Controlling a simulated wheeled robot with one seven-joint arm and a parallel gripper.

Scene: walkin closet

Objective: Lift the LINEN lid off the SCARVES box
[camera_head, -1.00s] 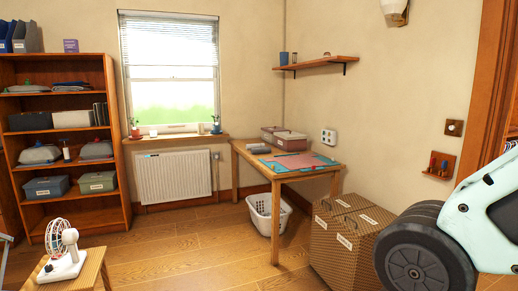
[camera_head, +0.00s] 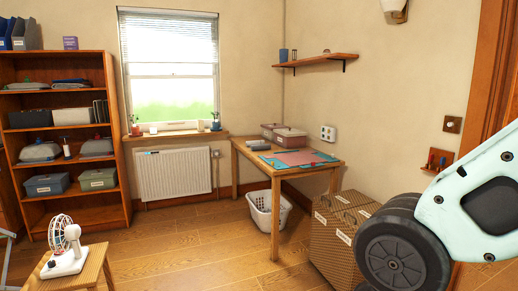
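Several lidded boxes are in view, but their labels are too small to read, so I cannot tell which is SCARVES or which lid is LINEN. A blue-grey box (camera_head: 47,191) and a grey-green box (camera_head: 97,185) with pale labels sit on a lower shelf of the bookcase. Two brownish-pink lidded boxes, a nearer one (camera_head: 290,144) and a farther one (camera_head: 271,134), stand at the back of the table. My gripper is out of view; only my arm's links show at the lower right.
The wooden table (camera_head: 256,167) carries a teal mat (camera_head: 318,165). A white basket (camera_head: 262,222) stands under it, and a patterned trunk (camera_head: 325,268) is at its right. A stool (camera_head: 87,277) with a white fan (camera_head: 66,262) is front left. The middle floor is clear.

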